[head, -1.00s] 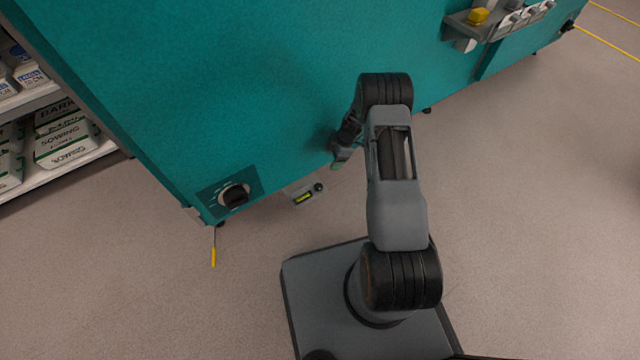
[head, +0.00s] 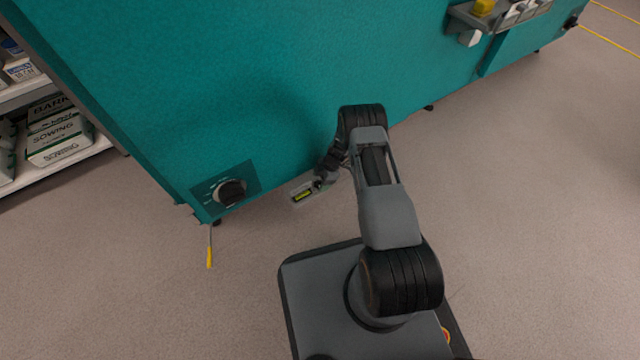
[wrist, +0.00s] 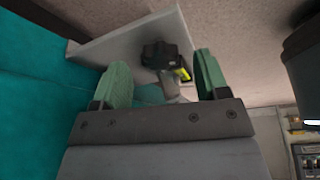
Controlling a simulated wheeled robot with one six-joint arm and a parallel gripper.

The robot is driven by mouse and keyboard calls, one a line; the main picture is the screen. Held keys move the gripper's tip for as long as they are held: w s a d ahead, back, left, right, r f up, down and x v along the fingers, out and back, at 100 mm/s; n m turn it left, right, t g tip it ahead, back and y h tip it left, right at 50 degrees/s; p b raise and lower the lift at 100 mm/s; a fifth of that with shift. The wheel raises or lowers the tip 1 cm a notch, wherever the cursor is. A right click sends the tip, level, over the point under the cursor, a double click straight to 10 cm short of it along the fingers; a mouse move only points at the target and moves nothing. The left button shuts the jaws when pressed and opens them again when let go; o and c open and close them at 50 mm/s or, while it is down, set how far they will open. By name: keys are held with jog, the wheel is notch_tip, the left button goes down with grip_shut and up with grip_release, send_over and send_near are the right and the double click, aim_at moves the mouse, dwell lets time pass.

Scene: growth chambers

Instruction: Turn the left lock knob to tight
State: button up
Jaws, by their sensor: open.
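A black knob (wrist: 164,55) sits on a light grey plate (wrist: 110,44) that juts from the teal chamber wall; it looks like the left lock knob. My gripper (wrist: 164,78) is open, with one green finger on each side of the knob's line in the wrist view. The knob appears just beyond the fingertips; I cannot tell whether they touch it. A yellow piece (wrist: 184,73) shows beside the knob.
The teal chamber (head: 240,90) fills the back. A larger black dial (head: 231,193) is on its lower left panel. A yellow-tipped rod (head: 209,255) is near that corner. Shelves with bags (head: 58,140) stand left. A grey rack (head: 495,22) is upper right. The floor right is clear.

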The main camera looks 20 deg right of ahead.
jog(key=shift+a+f, duration=0.2)
jog(key=shift+f, duration=0.35)
jog(key=c, duration=0.9)
